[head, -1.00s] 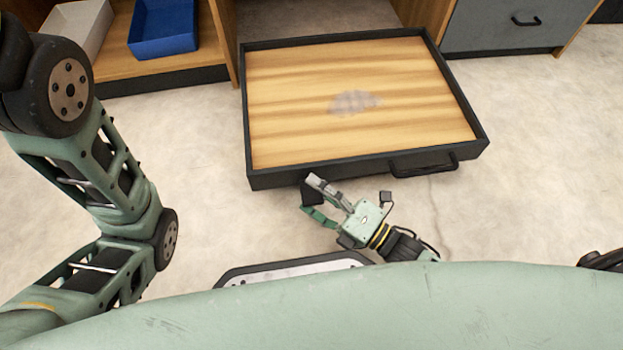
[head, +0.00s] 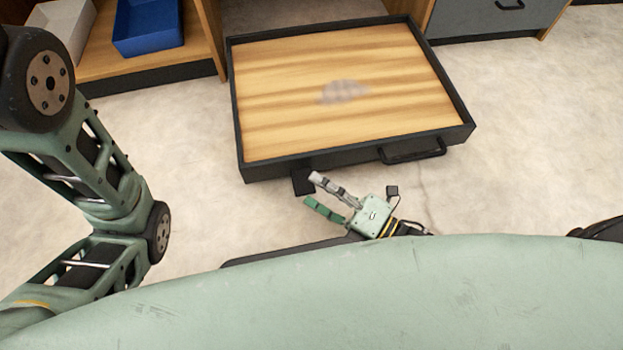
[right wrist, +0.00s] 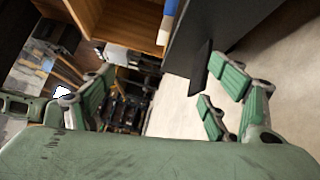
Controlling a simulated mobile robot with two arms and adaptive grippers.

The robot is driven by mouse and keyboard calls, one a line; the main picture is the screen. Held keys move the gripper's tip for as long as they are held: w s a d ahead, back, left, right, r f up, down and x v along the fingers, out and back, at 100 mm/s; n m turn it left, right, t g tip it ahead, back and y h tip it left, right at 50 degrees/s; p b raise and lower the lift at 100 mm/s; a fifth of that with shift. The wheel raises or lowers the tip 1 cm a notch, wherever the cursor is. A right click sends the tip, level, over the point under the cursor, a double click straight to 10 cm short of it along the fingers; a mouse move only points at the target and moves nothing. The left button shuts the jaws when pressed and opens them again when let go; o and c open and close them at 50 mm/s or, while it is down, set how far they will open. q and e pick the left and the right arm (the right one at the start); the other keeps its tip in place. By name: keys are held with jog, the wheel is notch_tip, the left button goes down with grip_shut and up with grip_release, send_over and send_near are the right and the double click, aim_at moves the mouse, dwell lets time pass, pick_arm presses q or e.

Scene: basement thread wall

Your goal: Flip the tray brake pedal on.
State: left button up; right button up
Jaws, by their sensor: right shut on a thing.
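The tray is a wide black-rimmed drawer (head: 245,165) with a wood-grain floor, pulled out low over the ground. A small black tab, the brake pedal (head: 302,182), hangs under its front edge, left of the handle; it also shows as a dark flap in the right wrist view (right wrist: 201,68). My right gripper (head: 312,189) is at the pedal's right side, pointing left. It is shut on the pedal with its fingers still well apart; the exact contact is hard to see. My left arm shows at the left, but its gripper is out of view.
A black bar handle (head: 412,150) sticks out of the tray front. A blue bin (head: 148,30) and a pale bin (head: 62,28) stand on a wooden shelf at the back left. A grey drawer (head: 470,18) is at the back right. Pale floor lies clear around the tray.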

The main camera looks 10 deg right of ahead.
jog(key=shift+s+d+r+t+y, duration=0.15)
jog(key=shift+s+d+r, duration=0.1)
jog(key=shift+r, duration=0.2)
jog(key=shift+s+d+r+t+y, duration=0.15)
jog(key=shift+s+r, duration=0.1)
jog(key=shift+r, duration=0.15)
jog(key=c, duration=0.9)
jog(key=shift+p+v, duration=0.55)
jog(key=shift+v, duration=1.55)
jog(key=shift+s, duration=0.1)
